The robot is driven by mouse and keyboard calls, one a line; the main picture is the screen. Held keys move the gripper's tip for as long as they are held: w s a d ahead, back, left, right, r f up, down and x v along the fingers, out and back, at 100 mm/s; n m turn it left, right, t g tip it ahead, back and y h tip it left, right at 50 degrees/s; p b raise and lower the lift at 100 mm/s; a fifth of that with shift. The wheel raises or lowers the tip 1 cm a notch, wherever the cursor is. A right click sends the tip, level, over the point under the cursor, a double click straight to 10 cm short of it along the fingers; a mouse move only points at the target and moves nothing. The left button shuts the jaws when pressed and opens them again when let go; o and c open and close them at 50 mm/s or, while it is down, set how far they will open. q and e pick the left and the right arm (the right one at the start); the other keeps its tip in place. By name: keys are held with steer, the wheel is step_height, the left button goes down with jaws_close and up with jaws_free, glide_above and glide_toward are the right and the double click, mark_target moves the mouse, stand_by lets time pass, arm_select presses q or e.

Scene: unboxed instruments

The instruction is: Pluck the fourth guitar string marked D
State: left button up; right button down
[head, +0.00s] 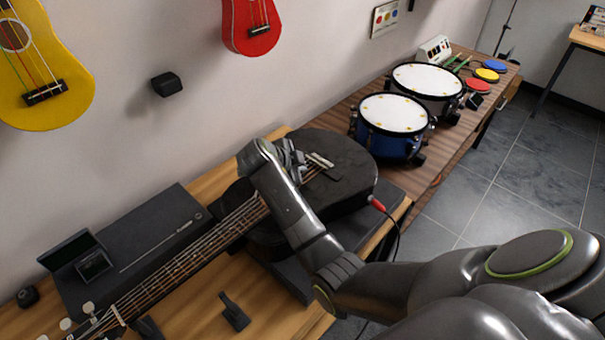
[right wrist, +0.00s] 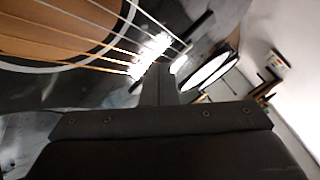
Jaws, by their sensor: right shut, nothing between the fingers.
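A black guitar (head: 345,165) lies on a wooden table, its neck (head: 190,260) running to the lower left. In the right wrist view several strings (right wrist: 95,55) cross the round sound hole (right wrist: 50,25) and meet a bright bridge (right wrist: 150,55). I cannot read any D mark or tell which string is the fourth. My right gripper (head: 292,158) is over the guitar body near the bridge. It is shut and empty; its dark fingers (right wrist: 160,85) show close to the string ends by the bridge. Whether they touch a string is unclear. My left gripper is not in view.
A blue drum (head: 390,128) and a second drum stand beyond the guitar. A red plug (head: 377,205) with a cable sits at the guitar's edge. A black case (head: 140,240) lies behind the neck. Yellow (head: 65,90) and red (head: 250,35) ukuleles hang on the wall.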

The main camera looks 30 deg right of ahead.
steer(key=shift+f, duration=0.3)
stand_by(0.4)
steer(key=shift+r+p, duration=0.4)
steer(key=shift+r, duration=0.35)
step_height(320, 180, up, 5)
steer(key=p, duration=0.4)
stand_by(0.6)
